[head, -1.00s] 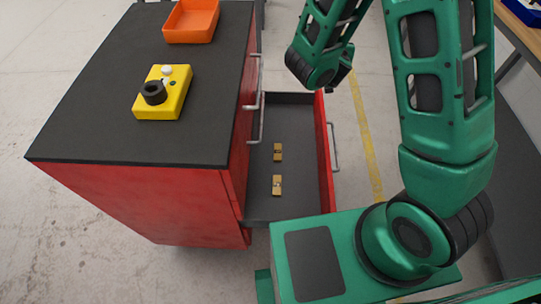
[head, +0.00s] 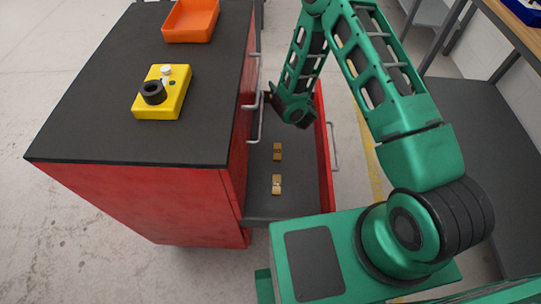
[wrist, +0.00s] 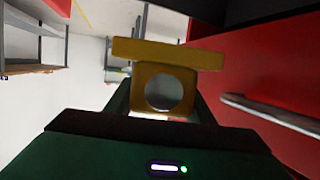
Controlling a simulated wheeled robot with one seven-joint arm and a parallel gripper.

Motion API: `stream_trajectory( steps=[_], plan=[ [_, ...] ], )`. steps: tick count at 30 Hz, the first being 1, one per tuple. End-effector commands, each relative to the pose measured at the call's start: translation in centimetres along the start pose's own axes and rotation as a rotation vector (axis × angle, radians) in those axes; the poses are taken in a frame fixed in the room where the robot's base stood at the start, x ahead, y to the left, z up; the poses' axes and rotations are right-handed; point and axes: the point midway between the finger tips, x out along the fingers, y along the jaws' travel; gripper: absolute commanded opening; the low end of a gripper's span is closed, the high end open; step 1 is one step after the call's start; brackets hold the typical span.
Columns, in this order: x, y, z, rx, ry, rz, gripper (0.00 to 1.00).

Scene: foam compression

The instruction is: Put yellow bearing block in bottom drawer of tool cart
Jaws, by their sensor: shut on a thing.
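The yellow bearing block (wrist: 150,52), a flat plate joined to a body with a round hole, is held in my gripper (wrist: 165,98) in the wrist view. The gripper is shut on it. In the head view my wrist is over the far part of the pulled-out bottom drawer (head: 262,208) of the red tool cart (head: 150,200). The held block and the fingers are hidden there behind the arm. Two small brass-yellow blocks, a farther one (head: 277,152) and a nearer one (head: 277,185), lie on the drawer floor.
The cart's dark top (head: 90,125) carries an orange tray (head: 190,35) and a yellow box (head: 172,104) with a black knob and a white button. Handles (head: 333,145) stick out from the drawer fronts. A workbench (head: 521,24) stands at the right.

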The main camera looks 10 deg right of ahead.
Motion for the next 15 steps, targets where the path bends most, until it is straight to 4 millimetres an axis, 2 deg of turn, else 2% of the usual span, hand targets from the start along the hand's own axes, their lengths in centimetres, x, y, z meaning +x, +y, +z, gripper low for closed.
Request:
stream_trajectory(
  steps=[12, 15],
  plan=[
    [2.6, -2.2, 8.0, -0.024, 0.001, -0.075, 0.08],
    [3.0, -2.4, 9.4, -0.026, 0.001, -0.084, 0.08]
  ],
)
